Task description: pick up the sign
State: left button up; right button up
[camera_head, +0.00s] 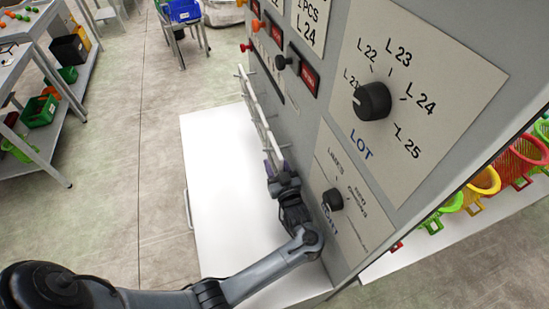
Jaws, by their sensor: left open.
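A pale plate sign (311,24) with black print, "PCS" and "L.24", is on the grey machine front at the top of the view, cut off by the frame edge. My left arm comes in from the bottom left. My left gripper (273,161) is open, low beside the machine front, by the lower end of a white rail (255,112). It is well below the sign and apart from it. I cannot tell whether its fingers touch the rail. My right gripper is out of view.
The machine panel (420,60) carries a LOT knob (372,101), a smaller knob (333,199) and several small switches. A white surface (222,185) lies below the gripper. Colored baskets (485,185) stand at right. A shelf with bins (40,110) is at left. Open floor lies between.

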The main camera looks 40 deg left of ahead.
pick_arm(q)
jog(key=shift+d, duration=0.1)
jog(key=shift+c, duration=0.3)
grip_shut()
jog(key=shift+r, duration=0.1)
jog(key=shift+r, duration=0.45)
jog(key=shift+s+r, duration=0.2)
jog(key=shift+s, duration=0.05)
jog(key=s+a, duration=0.4)
jog(key=s, duration=0.3)
jog(key=s+a, duration=0.5)
jog(key=s, duration=0.3)
jog(key=shift+p, duration=0.3)
jog(key=shift+s, duration=0.1)
